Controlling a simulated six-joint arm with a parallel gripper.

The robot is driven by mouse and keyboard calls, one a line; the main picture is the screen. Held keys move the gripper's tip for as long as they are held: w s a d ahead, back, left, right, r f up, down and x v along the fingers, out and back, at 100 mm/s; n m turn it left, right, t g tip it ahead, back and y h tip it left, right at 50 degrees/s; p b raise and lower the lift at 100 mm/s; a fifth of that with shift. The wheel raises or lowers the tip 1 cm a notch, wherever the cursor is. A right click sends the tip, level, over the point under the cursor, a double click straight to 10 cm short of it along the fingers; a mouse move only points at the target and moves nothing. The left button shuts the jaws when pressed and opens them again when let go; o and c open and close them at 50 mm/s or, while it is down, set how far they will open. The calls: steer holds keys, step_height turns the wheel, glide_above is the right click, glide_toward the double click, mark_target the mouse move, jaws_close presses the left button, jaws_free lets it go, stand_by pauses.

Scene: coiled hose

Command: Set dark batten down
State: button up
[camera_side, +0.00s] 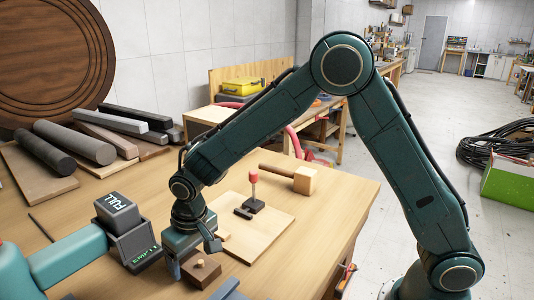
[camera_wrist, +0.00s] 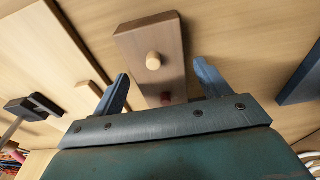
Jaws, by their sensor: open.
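A brown wooden block (camera_side: 203,274) with a pale round peg lies on the table under my gripper. In the wrist view the same block (camera_wrist: 142,38) also shows a red peg near its close end. My gripper (camera_side: 192,256) points down with its fingers apart, and in the wrist view the fingers (camera_wrist: 163,86) stand on either side of the block's near end with gaps. It holds nothing. I cannot tell which piece is the dark batten; a dark bar (camera_side: 137,114) and a dark thick bar (camera_side: 40,150) lie among the lumber at the back left.
A pale board (camera_side: 262,232) carries a dark clamp with a red knob (camera_side: 254,178). A mallet (camera_side: 303,181) lies behind it. A box marked FULL and EMPTY (camera_side: 125,225) stands left of my gripper. A blue-grey piece (camera_wrist: 302,82) lies to the right in the wrist view.

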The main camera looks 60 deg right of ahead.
mark_target(198, 265)
steer(key=shift+r, duration=0.1)
step_height(198, 265, up, 12)
steer(key=s, duration=0.1)
steer(key=shift+s, duration=0.4)
stand_by(0.8)
